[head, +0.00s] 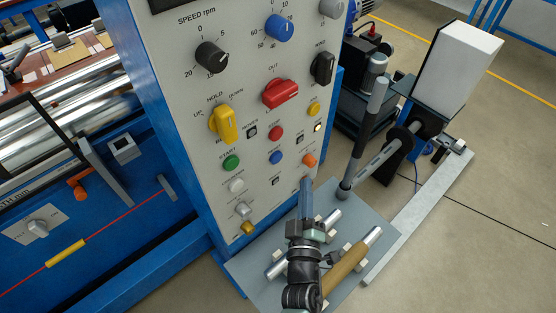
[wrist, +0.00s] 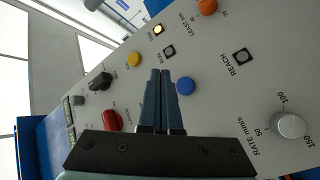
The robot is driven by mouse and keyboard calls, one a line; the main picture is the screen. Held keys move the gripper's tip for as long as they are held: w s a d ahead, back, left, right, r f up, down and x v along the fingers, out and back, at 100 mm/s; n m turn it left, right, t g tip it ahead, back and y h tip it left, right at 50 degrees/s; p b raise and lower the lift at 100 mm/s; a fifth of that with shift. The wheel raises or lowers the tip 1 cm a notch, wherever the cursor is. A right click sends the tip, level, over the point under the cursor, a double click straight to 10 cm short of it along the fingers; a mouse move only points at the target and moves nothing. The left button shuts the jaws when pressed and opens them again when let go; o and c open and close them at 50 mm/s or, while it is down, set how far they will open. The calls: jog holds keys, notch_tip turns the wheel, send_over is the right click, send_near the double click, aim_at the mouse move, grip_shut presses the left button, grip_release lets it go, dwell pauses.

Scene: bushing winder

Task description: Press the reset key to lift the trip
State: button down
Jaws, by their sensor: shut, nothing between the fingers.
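The control panel (head: 190,110) carries several coloured push buttons, and I cannot read which one is the reset key. A blue button (head: 275,157) sits low on the panel, with a red button (head: 275,133) above it and an orange button (head: 309,160) to its right. A small lamp (head: 318,128) glows, and a glowing lamp also shows in the wrist view (wrist: 158,29). My gripper (head: 306,181) is shut and empty, its blue fingers pointing at the panel below the orange button. In the wrist view the fingertips (wrist: 160,72) appear just beside a blue button (wrist: 185,86); contact cannot be told.
A yellow selector (head: 224,123), a red selector (head: 281,93) and a green button (head: 231,162) share the panel. A grey shelf (head: 245,268) below holds metal and wooden rollers (head: 352,262). A grey lever (head: 365,125) stands to the right. Open floor lies beyond.

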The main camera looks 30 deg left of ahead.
aim_at(277, 158)
jog(key=w+a+b, duration=0.2)
jog(key=a+b, duration=0.2)
jog(key=a, duration=0.2)
jog(key=shift+w+b, duration=0.15)
jog(key=shift+b, duration=0.25)
jog(key=shift+a, duration=0.1)
dwell(1.6)
jog(key=shift+w+a+b, duration=0.15)
jog(key=shift+a+b, duration=0.25)
jog(key=shift+b, duration=0.05)
